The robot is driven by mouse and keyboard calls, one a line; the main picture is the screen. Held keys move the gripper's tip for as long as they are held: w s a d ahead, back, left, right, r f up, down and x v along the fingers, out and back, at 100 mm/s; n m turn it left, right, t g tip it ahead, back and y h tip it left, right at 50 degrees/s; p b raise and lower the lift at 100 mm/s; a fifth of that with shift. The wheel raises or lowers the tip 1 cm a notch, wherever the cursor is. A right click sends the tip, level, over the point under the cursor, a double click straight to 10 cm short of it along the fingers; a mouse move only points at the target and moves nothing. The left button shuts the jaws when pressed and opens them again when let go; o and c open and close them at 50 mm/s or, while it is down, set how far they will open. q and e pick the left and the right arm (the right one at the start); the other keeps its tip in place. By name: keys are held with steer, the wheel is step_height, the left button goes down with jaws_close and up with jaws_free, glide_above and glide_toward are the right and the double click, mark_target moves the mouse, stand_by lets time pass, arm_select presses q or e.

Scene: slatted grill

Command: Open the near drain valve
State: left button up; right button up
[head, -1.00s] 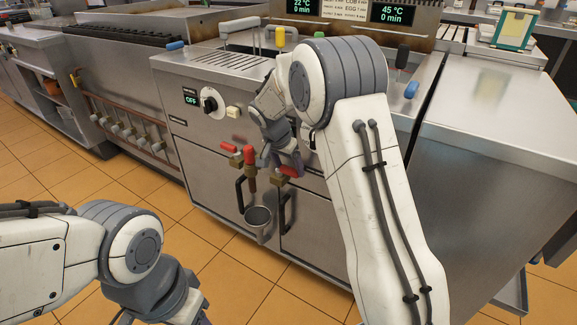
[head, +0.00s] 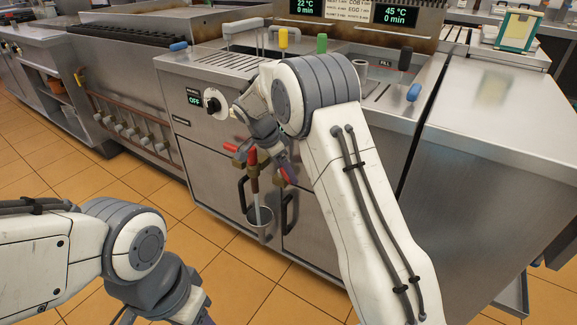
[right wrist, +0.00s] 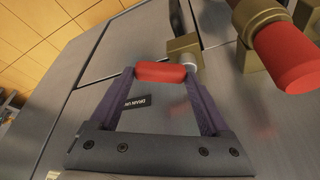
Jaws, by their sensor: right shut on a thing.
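The near drain valve's red handle (head: 288,174) is at the front of the steel fryer cabinet, tilted in the head view. My right gripper (head: 281,168) is shut on it. In the right wrist view the red handle (right wrist: 160,72) lies between the two purple fingertips, beside a brass valve body (right wrist: 184,50).
Another red valve handle (head: 230,147) is to the left on the same pipework. A black dial (head: 213,104) and an OFF display are above. Open tiled floor lies in front.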

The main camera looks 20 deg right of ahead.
steer(key=shift+w+a+r+m+g+y+p, duration=0.1)
steer(key=shift+w+a+m+g+y+p, duration=0.35)
steer(key=shift+m+p, duration=1.2)
steer(key=shift+w+a+f+m+g+p, duration=0.1)
steer(key=shift+a+m+g+p, duration=0.6)
steer(key=shift+m+p, duration=0.9)
steer(key=shift+w+a+r+m+g+y+p, duration=0.1)
steer(key=shift+w+a+m+g+y+p, duration=0.2)
steer(key=shift+m+g+p, duration=0.9)
steer(key=shift+s+m+t, duration=0.1)
steer(key=shift+m+t, duration=0.25)
steer(key=shift+m, duration=0.5)
steer(key=o, duration=1.2)
steer(key=shift+a, duration=0.1)
